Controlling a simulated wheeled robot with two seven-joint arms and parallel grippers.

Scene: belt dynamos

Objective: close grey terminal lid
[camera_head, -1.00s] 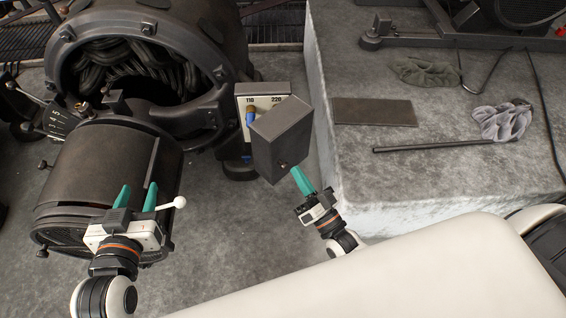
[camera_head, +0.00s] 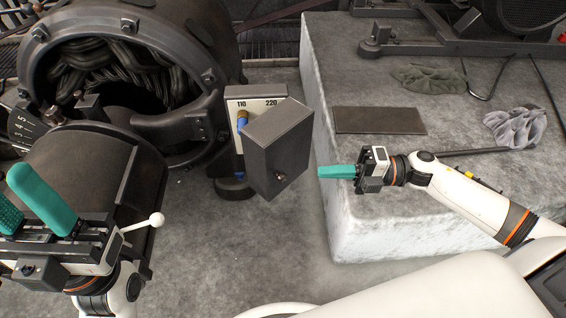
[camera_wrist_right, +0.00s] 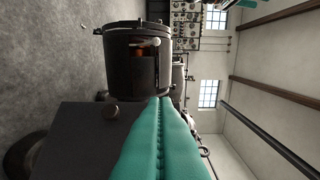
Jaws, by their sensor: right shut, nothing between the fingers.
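The grey terminal lid (camera_head: 283,150) stands open, swung out in front of the terminal box (camera_head: 255,103). The box's pale panel marked 110 and 220 shows behind it, with a brass and blue terminal (camera_head: 242,121) at its left. A small knob is on the lid's lower face. My right gripper (camera_head: 321,172) is shut and empty, its teal fingertips just right of the lid and apart from it in the head view. In the right wrist view the shut fingers (camera_wrist_right: 163,102) are beside the dark lid (camera_wrist_right: 75,140). My left gripper (camera_head: 20,195) is open and empty at lower left.
The big dynamo (camera_head: 205,77) with its coiled windings fills the upper left. A white-ended lever (camera_head: 156,220) sticks out near my left gripper. A stone plinth (camera_head: 365,185) on the right bears a dark mat (camera_head: 380,120), rags (camera_head: 515,127) and a rod (camera_head: 475,151).

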